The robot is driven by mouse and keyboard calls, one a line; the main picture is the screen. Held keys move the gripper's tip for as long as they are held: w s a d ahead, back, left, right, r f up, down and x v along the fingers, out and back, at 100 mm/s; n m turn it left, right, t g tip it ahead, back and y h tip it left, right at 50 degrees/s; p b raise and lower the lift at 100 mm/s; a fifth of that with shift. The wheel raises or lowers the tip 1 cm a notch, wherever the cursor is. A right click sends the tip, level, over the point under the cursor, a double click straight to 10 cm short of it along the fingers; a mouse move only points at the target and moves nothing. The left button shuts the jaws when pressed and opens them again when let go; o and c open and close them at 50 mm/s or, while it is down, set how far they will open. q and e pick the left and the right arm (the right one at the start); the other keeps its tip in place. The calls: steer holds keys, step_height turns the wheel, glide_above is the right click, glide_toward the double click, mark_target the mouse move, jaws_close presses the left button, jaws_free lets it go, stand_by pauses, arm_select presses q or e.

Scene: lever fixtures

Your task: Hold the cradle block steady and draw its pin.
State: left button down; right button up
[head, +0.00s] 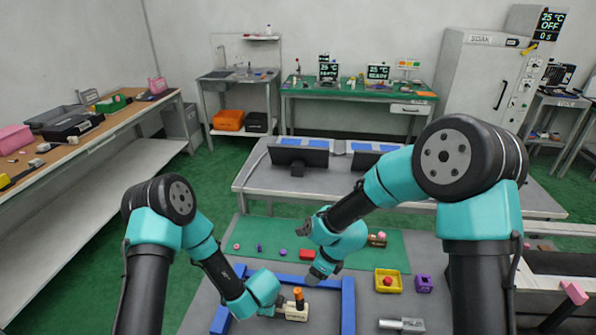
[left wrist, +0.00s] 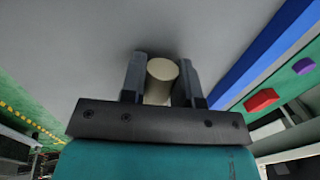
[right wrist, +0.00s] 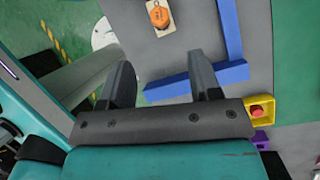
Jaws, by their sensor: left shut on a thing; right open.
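The cradle block (head: 296,313) is a small cream block with dark lettering on the grey table in the head view. An orange pin (head: 298,296) stands up from it. The right wrist view shows the orange pin head (right wrist: 159,16) over the cream block (right wrist: 165,31) at the top edge. My left gripper (head: 281,304) is at the block's left side, shut on a cream rounded part (left wrist: 162,82) that shows between its fingers. My right gripper (head: 316,277) is open and empty, above and slightly right of the pin. In the right wrist view its fingers (right wrist: 160,82) are apart.
Blue bars (head: 348,303) frame the block's area. A red block (head: 307,255) and several small pieces lie on the green mat (head: 270,232) behind. A grey metal part (head: 401,324) lies front right.

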mark_target(300, 291)
steer(key=shift+f, duration=0.1)
steer(key=shift+x, duration=6)
jaws_close()
